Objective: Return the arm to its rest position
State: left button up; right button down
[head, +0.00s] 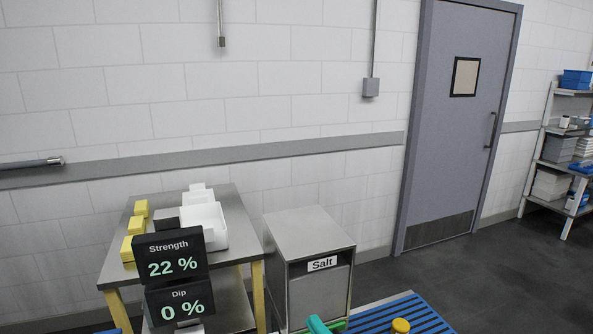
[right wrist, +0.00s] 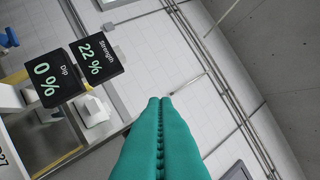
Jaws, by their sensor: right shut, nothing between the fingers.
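My right gripper shows at the bottom edge of the head view (head: 320,325), where only a small teal part is visible. In the right wrist view its two teal fingers (right wrist: 160,102) lie together along their length, shut with nothing between them. The fingers appear clear of any object, with wall behind their tips. My left gripper is not in view.
A steel table (head: 235,262) holds yellow blocks (head: 133,226), a white container (head: 218,237) and two displays reading Strength 22 % (head: 170,256) and Dip 0 % (head: 180,300). A Salt bin (head: 320,290) stands beside it. A blue slatted surface (head: 400,316) is at the bottom. Floor before the door (head: 460,120) is clear.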

jog(key=s+d+f+m+g+h, duration=0.2)
jog(key=d+f+m+g+h, duration=0.1)
jog(key=d+f+m+h, duration=1)
jog(key=s+d+f+m+g, duration=0.25)
jog(key=s+f+g, duration=0.3)
jog(key=s, duration=0.35)
jog(key=s+d+f+m+g, duration=0.1)
jog(key=s+f+m+g, duration=0.2)
jog(key=s+f+g, duration=0.5)
jog(key=s+f+b, duration=0.1)
jog(key=s+f, duration=0.1)
jog(key=f, duration=1.2)
jog(key=s+f+b, duration=0.2)
jog(key=f, duration=1.3)
jog(key=s+d+f+b, duration=0.1)
jog(key=s+d+f, duration=0.2)
jog(key=s+f, duration=1.2)
jog(key=shift+s+f+n+g+b, duration=0.2)
jog(key=shift+s+n+g+b, duration=0.15)
jog(key=shift+n, duration=0.1)
